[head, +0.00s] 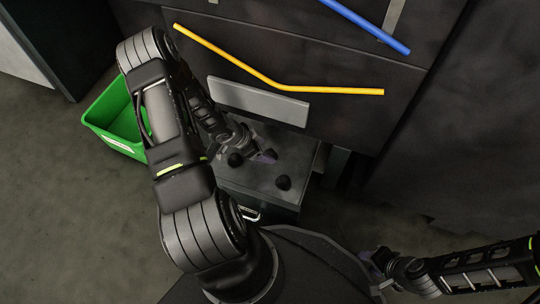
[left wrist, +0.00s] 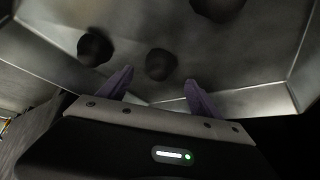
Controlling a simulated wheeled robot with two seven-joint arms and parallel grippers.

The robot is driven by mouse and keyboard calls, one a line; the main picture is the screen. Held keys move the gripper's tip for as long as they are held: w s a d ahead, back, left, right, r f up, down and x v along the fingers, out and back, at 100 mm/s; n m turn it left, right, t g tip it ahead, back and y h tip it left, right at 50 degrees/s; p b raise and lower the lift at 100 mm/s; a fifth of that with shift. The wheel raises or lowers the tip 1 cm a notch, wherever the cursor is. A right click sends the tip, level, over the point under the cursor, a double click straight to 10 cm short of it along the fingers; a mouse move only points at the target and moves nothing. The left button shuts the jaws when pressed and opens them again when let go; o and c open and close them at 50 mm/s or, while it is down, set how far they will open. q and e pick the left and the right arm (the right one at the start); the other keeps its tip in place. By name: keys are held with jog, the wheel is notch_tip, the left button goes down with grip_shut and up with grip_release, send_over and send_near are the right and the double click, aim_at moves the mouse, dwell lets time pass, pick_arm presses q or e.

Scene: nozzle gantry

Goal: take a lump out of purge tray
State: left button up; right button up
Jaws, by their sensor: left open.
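The purge tray (head: 250,188) is a grey metal tray below the machine front. Dark round lumps lie in it: one at the left (head: 235,160), one by my left gripper (head: 270,155) and one nearer the front (head: 283,183). My left gripper (head: 262,157) is down at the tray, open, with purple fingers. In the left wrist view, a lump (left wrist: 160,64) lies just beyond and between the fingertips (left wrist: 158,82). Another lump (left wrist: 95,48) is to the left, and a third (left wrist: 218,5) is at the top edge. My right gripper (head: 375,262) is away at the lower right; its jaws are unclear.
A green bin (head: 119,118) stands on the floor left of the tray, partly behind my left arm. A yellow bent tube (head: 320,88), a grey plate (head: 258,101) and a blue tube (head: 365,25) are on the dark machine front. The tray's sloping walls surround the lumps.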

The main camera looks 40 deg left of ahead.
aim_at(268, 152)
pick_arm(q)
jog(key=b+x, duration=0.2)
jog(key=x, duration=0.2)
jog(key=shift+d+f+b, duration=0.1)
jog(key=shift+f+b, duration=0.15)
jog(key=shift+b, duration=0.15)
jog(key=shift+r, duration=0.1)
jog(key=shift+c, duration=0.5)
jog(key=c, duration=1.3)
